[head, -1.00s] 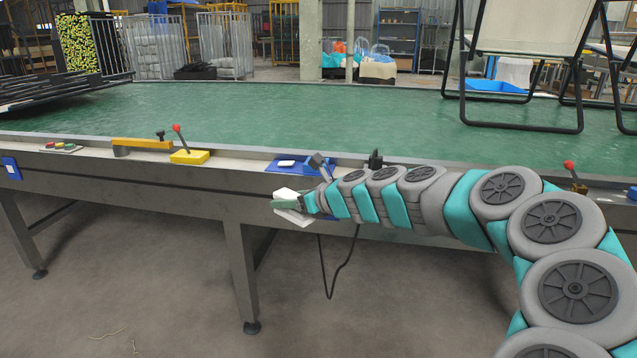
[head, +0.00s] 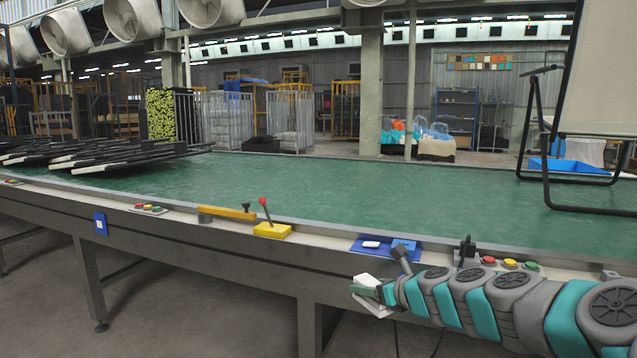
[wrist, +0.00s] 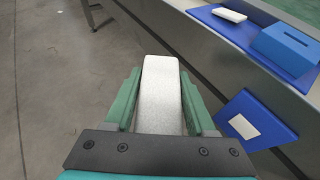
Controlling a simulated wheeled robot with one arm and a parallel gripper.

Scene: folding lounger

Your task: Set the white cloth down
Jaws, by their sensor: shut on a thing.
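The white cloth (wrist: 160,95) is a thick, folded pale strip in the wrist view. My gripper (wrist: 159,72) is shut on it, with a green finger on each side. In the head view the cloth (head: 367,281) shows as a small white patch at my gripper's tip, partly hidden by the fingers. The gripper is held in front of the table's side, near the blue tray (head: 415,254), and the cloth is clear of any surface. The floor shows below it in the wrist view.
A white pad (head: 371,244) and a blue box (wrist: 285,46) sit on the blue tray. A blue holder with a white label (wrist: 244,126) hangs on the table's side. A yellow lever box (head: 272,230) is to the left. The green tabletop (head: 300,190) is mostly clear.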

